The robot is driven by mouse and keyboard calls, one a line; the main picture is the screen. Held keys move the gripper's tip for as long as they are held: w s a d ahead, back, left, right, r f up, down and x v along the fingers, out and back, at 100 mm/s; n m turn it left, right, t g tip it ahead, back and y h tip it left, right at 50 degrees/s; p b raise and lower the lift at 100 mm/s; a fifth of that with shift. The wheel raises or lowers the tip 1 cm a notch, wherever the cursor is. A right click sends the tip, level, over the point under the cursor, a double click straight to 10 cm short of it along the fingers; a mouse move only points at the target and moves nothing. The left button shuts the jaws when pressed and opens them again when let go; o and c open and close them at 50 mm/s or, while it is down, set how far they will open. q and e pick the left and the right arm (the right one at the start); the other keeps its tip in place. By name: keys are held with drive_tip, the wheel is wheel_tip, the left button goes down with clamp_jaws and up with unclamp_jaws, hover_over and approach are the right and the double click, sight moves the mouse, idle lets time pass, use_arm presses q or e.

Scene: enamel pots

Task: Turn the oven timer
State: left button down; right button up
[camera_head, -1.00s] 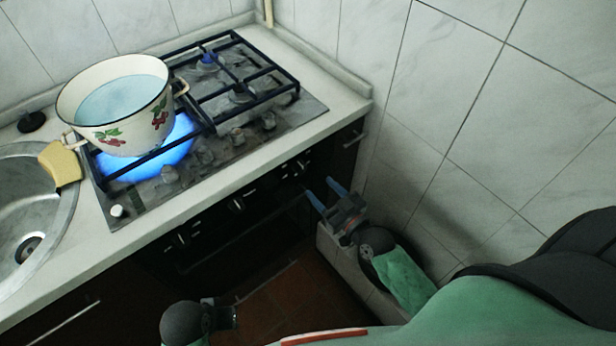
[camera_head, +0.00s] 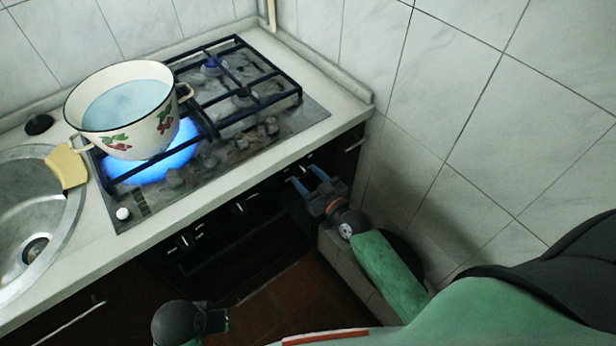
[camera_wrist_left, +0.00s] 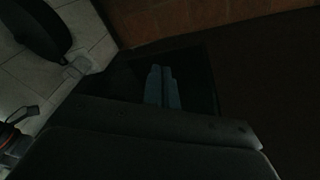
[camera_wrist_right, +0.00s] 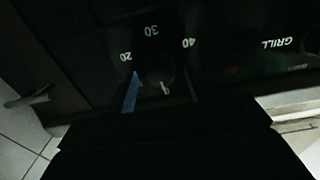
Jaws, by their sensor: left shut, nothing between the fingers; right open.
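The oven timer (camera_wrist_right: 160,80) is a dark round knob with white numbers 20, 30 and 40 around it, seen dimly in the right wrist view. My right gripper (camera_wrist_right: 161,90) is open, with its blue fingers on either side of the knob in that view; I cannot tell whether they touch it. In the head view my right gripper (camera_head: 304,175) is at the right end of the dark oven front (camera_head: 215,232), and the timer cannot be made out clearly. My left gripper (camera_wrist_left: 161,70) is shut and empty, low and away from the oven panel.
A cherry-painted enamel pot (camera_head: 135,130) of water stands on a lit burner of the gas hob (camera_head: 225,150). A sink (camera_head: 30,195) with a yellow sponge (camera_head: 66,167) is at left. The tiled wall (camera_head: 440,130) is close on the right. GRILL lettering (camera_wrist_right: 278,43) is beside the timer.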

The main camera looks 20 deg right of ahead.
drive_tip(key=c, duration=1)
use_arm(q)
drive_tip(key=shift+f, duration=0.1)
drive_tip(key=shift+a, duration=0.15)
use_arm(e)
drive_tip(key=shift+r+m+p, duration=0.1)
drive_tip(key=shift+m+p, duration=0.75)
drive_tip(key=shift+m, duration=0.65)
drive_tip(key=m+p, duration=0.2)
drive_tip(key=m, duration=0.3)
drive_tip(key=shift+m, duration=0.4)
use_arm(q)
wheel_tip(320, 180, down, 10)
drive_tip(key=w+a, duration=0.1)
drive_tip(key=shift+w+a+g+y+p, duration=0.15)
drive_tip(key=shift+g+y+p, duration=0.15)
drive_tip(key=shift+g, duration=0.1)
use_arm(e)
drive_tip(key=shift+m, duration=1.9)
drive_tip(key=o, duration=1)
use_arm(q)
drive_tip(key=shift+w, duration=0.15)
